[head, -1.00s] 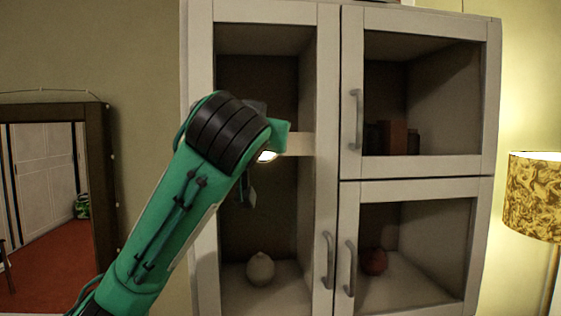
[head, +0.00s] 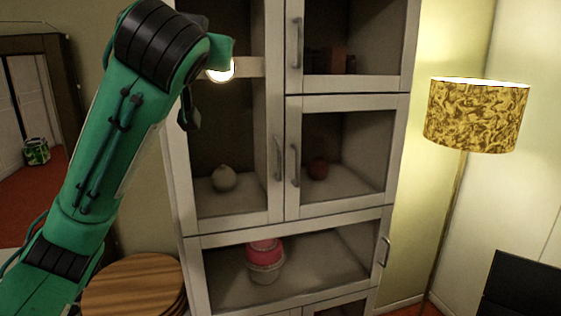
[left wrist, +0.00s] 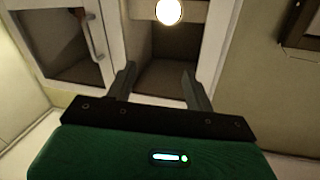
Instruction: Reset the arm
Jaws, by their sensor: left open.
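My left arm (head: 100,165) is green with black joint bands and rises from the lower left in the head view. Its gripper (head: 190,112) hangs in front of the left part of a white cabinet (head: 278,100), partly hidden behind the arm's lit end. In the left wrist view the gripper (left wrist: 158,88) has two dark fingers spread apart with nothing between them. The cabinet's compartments and a door handle show beyond the fingers. My right gripper is in neither view.
A round wooden tabletop (head: 130,290) is at lower left, a black panel (head: 522,285) at lower right.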

